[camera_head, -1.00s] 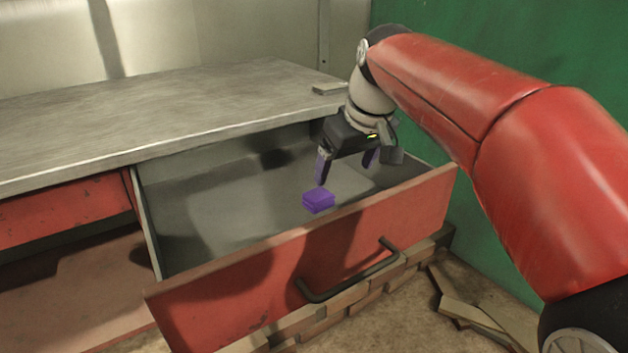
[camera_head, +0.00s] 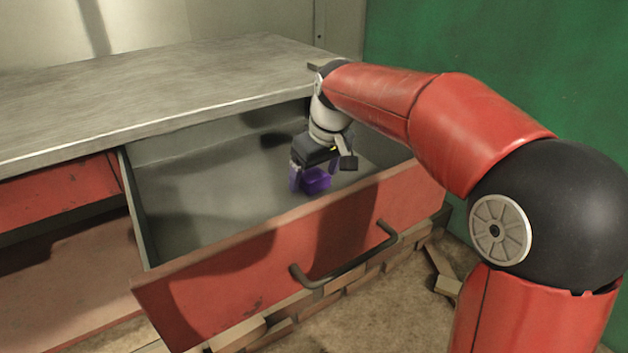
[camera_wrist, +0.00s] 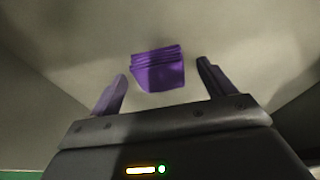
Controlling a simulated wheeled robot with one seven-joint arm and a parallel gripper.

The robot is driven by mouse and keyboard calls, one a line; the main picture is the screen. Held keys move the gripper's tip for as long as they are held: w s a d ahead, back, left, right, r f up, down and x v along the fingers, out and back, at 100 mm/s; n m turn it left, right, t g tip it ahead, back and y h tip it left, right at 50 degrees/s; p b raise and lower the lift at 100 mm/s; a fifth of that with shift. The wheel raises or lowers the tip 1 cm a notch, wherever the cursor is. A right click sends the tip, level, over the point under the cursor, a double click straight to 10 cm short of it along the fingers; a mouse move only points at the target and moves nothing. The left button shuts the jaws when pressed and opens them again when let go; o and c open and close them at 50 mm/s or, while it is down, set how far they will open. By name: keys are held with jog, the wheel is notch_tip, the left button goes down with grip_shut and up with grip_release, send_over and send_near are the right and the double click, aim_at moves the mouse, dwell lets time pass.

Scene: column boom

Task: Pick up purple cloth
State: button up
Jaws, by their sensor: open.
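The purple cloth (camera_head: 317,181) is a small folded block lying on the floor of the open drawer, near its front wall. My gripper (camera_head: 312,184) is down inside the drawer at the cloth, its fingers open and pointing down. In the wrist view the cloth (camera_wrist: 158,69) lies ahead of and roughly midway between the two open fingers of my gripper (camera_wrist: 163,85). No contact shows in that view. The gripper body hides part of the cloth's upper side in the head view.
The red drawer front (camera_head: 300,250) with its dark handle (camera_head: 345,262) stands close in front of the cloth. The metal worktop (camera_head: 160,95) overhangs the drawer's back. The drawer floor to the left (camera_head: 200,195) is bare. A green wall (camera_head: 480,60) stands at the right.

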aim_at(316, 175)
jog(key=c, duration=1.1)
jog(key=shift+r, duration=0.2)
notch_tip(316, 175, up, 20)
jog(key=shift+f+p, duration=0.15)
jog(key=shift+p, duration=0.9)
